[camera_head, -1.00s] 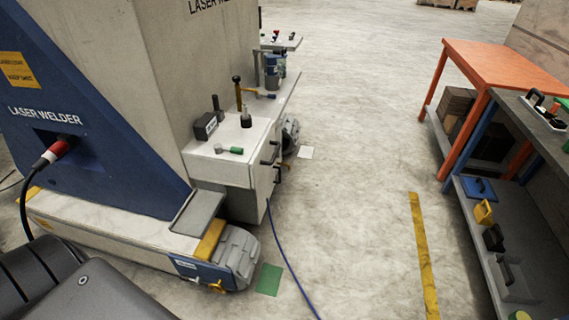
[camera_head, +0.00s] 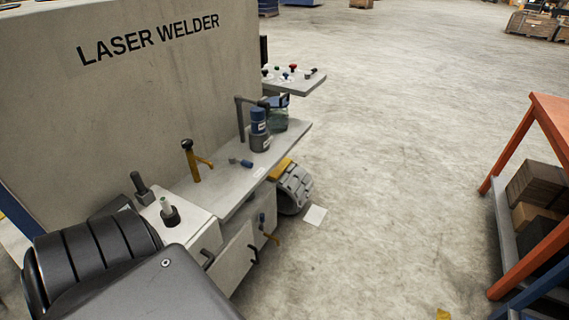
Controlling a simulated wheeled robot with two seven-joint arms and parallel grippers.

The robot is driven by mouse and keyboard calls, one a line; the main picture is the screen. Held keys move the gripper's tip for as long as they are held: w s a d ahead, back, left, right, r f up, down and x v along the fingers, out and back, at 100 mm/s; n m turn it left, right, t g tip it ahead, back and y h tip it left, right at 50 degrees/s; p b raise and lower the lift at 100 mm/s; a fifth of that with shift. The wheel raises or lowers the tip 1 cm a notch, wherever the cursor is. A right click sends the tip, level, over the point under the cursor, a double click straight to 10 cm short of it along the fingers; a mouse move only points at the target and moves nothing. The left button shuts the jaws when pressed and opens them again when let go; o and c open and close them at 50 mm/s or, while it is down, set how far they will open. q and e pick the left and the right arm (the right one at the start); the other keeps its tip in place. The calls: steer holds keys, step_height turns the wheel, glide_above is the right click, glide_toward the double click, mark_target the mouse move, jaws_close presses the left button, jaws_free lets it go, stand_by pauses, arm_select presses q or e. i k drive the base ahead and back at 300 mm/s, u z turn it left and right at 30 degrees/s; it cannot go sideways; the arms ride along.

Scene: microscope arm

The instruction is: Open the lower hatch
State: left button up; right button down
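The laser welder (camera_head: 150,90) fills the left side, a big grey machine with its name on the wall. Below its work shelf, a light front panel (camera_head: 233,262) with dark handles (camera_head: 208,258) faces right and is seen at a steep angle. I cannot tell which panel is the lower hatch, and the panel's lower part is hidden behind my dark arm link. The panels look closed. Neither gripper shows in view; only part of my own arm is at the bottom left.
A side shelf (camera_head: 300,86) with coloured knobs juts out behind. An orange table (camera_head: 551,112) stands at right.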

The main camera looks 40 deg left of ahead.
mark_target(231, 266)
steer(key=i, duration=1.75)
steer(key=u, duration=3.25)
